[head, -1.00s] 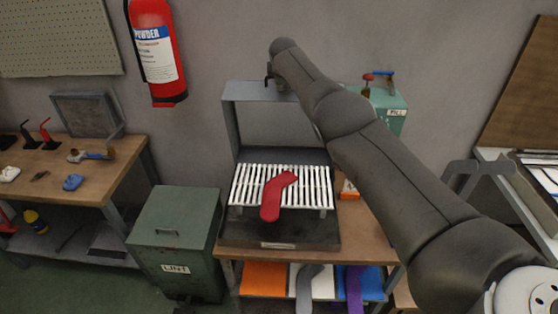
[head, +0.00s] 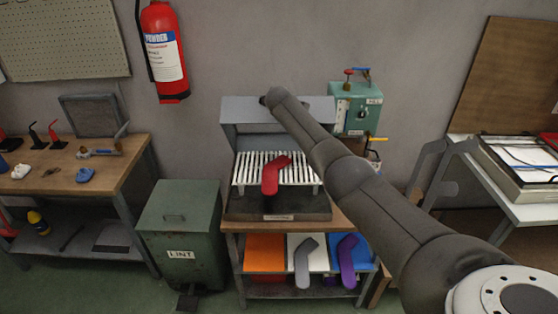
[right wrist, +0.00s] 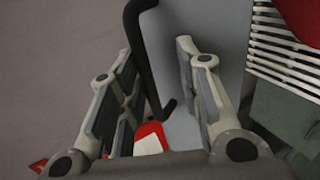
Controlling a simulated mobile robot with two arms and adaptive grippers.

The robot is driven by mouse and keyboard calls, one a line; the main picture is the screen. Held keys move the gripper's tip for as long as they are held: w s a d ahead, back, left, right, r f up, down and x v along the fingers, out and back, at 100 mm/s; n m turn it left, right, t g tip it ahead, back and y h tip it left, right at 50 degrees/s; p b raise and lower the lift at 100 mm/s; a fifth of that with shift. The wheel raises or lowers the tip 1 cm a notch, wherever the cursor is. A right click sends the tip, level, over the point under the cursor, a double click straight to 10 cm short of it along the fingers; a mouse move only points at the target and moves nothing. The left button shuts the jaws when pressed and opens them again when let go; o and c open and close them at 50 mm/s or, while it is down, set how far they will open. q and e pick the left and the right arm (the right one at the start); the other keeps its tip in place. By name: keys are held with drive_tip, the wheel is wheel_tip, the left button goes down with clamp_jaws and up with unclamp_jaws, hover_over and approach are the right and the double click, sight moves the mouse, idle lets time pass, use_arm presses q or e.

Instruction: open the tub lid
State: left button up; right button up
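The tub is a dark box (head: 255,207) on the middle bench, with a white slatted rack on top. Its grey lid (head: 243,105) stands above and behind the rack, also showing in the right wrist view (right wrist: 222,35). A red sock shape (head: 270,177) lies on the rack. My right arm reaches across to the lid's upper edge, its gripper mostly hidden there. In the right wrist view my right gripper (right wrist: 160,95) is open, its fingers apart on either side of a black bar handle (right wrist: 148,60). Whether they touch it is unclear. My left gripper is out of view.
A green LINT bin (head: 183,225) stands left of the bench. A teal box (head: 355,105) stands behind right, and a red fire extinguisher (head: 165,60) hangs above. Sock shapes (head: 303,265) lie on the lower shelf. Side tables flank both sides.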

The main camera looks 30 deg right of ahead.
drive_tip(key=shift+s+a+f, duration=0.1)
drive_tip(key=shift+s+f, duration=0.1)
drive_tip(key=shift+f, duration=0.2)
drive_tip(key=shift+s+a+f, duration=0.1)
drive_tip(key=shift+s+f, duration=0.05)
drive_tip(key=shift+f, duration=0.25)
drive_tip(key=s+a+f+t+b, duration=0.1)
drive_tip(key=s+a+f+b, duration=0.1)
drive_tip(key=s+a+f, duration=0.4)
drive_tip(key=s+f, duration=0.3)
drive_tip(key=s, duration=0.1)
drive_tip(key=shift+s+a+f+h, duration=0.2)
drive_tip(key=shift+a+f+h, duration=0.05)
drive_tip(key=shift+h, duration=0.15)
drive_tip(key=s+a+r+p, duration=0.5)
drive_tip(key=s+r+p, duration=0.2)
drive_tip(key=p, duration=0.3)
drive_tip(key=shift+s+r, duration=0.25)
drive_tip(key=shift+s, duration=0.55)
drive_tip(key=shift+a, duration=0.1)
